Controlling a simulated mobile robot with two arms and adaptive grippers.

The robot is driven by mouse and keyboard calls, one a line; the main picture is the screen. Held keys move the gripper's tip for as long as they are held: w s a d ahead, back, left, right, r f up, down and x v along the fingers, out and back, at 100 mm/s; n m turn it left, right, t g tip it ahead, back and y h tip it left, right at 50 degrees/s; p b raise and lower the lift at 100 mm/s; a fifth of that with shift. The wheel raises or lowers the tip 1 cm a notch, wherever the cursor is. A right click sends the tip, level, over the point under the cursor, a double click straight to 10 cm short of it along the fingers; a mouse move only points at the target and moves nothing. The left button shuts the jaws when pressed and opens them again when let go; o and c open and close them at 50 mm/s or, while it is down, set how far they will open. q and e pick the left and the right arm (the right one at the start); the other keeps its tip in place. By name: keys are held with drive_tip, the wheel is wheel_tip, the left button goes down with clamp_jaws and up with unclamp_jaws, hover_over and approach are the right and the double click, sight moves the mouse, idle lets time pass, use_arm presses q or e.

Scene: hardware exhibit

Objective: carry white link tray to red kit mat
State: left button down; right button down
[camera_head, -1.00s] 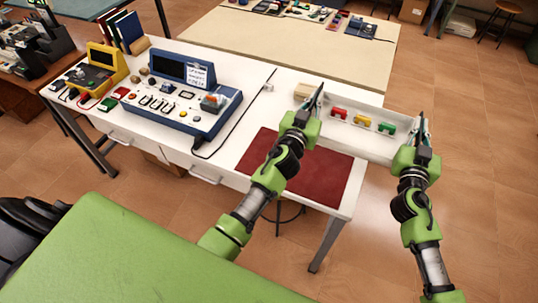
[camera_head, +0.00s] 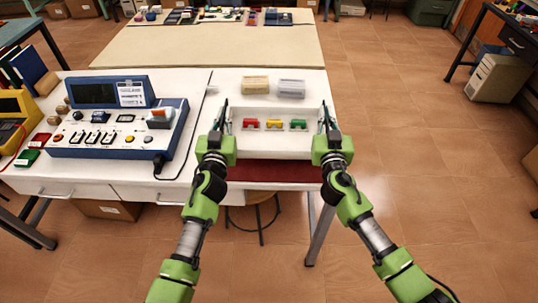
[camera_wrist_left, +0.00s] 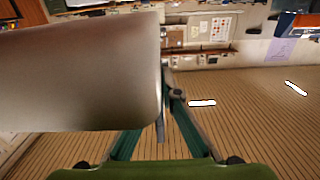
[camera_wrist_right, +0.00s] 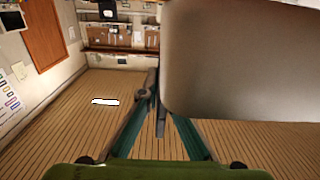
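The white link tray (camera_head: 275,149) is between my two grippers, with a red, a yellow and a green link inside. It looks level and raised over the white table. My left gripper (camera_head: 223,118) is shut on its left end and my right gripper (camera_head: 327,118) is shut on its right end. The tray's grey-looking side fills much of the left wrist view (camera_wrist_left: 80,75) and of the right wrist view (camera_wrist_right: 240,60). The red kit mat (camera_head: 270,173) shows as a strip in front of and below the tray. The rest of the mat is hidden.
A yellowish block (camera_head: 255,84) and a pale grey box (camera_head: 291,88) lie behind the tray. A blue test console (camera_head: 120,125) with a black cable stands left of my left gripper.

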drive_tip(key=shift+s+a+f+b, duration=0.1)
drive_tip(key=shift+a+f+b, duration=0.05)
drive_tip(key=shift+f+b, duration=0.5)
use_arm(q)
drive_tip(key=shift+s+a+f, duration=0.1)
drive_tip(key=shift+f, duration=0.65)
use_arm(e)
drive_tip(key=shift+f, duration=0.15)
